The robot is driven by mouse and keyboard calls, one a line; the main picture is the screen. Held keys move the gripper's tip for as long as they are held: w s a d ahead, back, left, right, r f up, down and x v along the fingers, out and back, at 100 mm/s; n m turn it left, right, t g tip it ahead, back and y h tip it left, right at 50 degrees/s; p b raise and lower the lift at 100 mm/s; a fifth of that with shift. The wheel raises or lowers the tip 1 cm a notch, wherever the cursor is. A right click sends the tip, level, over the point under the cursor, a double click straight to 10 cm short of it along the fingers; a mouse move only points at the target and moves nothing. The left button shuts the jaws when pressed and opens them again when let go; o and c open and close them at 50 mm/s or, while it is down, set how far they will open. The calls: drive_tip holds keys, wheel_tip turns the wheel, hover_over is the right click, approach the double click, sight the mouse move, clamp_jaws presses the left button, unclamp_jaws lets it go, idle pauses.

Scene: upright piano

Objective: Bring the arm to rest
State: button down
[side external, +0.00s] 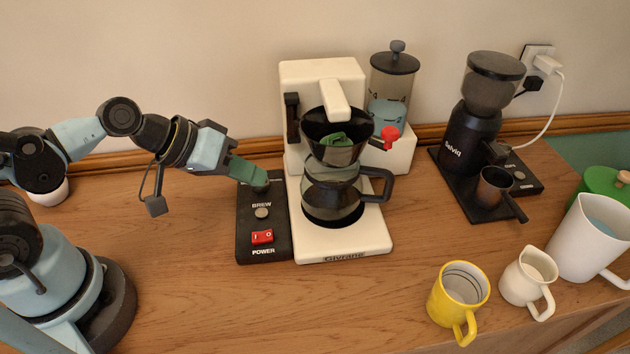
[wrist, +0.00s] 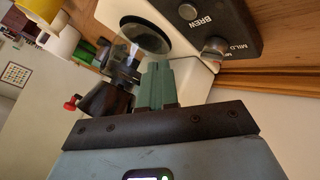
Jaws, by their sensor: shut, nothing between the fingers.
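My arm reaches in from the left in the side view, partly bent above the wooden counter. My gripper (side external: 264,187) has green fingers and is shut and empty. Its tips point right and down, overlapping the top knob of the coffee maker's black control panel (side external: 250,225) in that view. In the wrist view the shut fingers (wrist: 158,66) stand in front of the white coffee maker. The grey knob (wrist: 215,50) there shows beside the fingers, with a visible gap. Whether anything touches is hard to tell.
The coffee maker (side external: 345,242) holds a glass carafe (side external: 331,197). A black grinder (side external: 468,140) stands to the right. A yellow mug (side external: 459,292), a small cream jug (side external: 527,276) and a white pitcher (side external: 590,240) stand at front right. The counter (side external: 190,255) is clear left of the panel.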

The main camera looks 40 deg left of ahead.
drive_tip(key=shift+a, duration=0.1)
idle(0.3)
drive_tip(key=a+r+m+y, duration=0.2)
drive_tip(key=a+r+y, duration=0.2)
drive_tip(key=a, duration=0.5)
drive_tip(key=shift+s+g+y, duration=0.15)
drive_tip(key=shift+g+y, duration=0.25)
drive_tip(key=shift+y, duration=0.1)
drive_tip(key=shift+m, duration=0.3)
wheel_tip(320, 180, up, 4)
drive_tip(key=m+g, duration=0.7)
drive_tip(key=m, duration=0.2)
hover_over(261, 212)
drive_tip(key=shift+a+f, duration=0.1)
drive_tip(key=shift+f, duration=0.05)
drive_tip(key=shift+f, duration=0.1)
wheel_tip(261, 212, down, 14)
drive_tip(key=shift+r, duration=0.1)
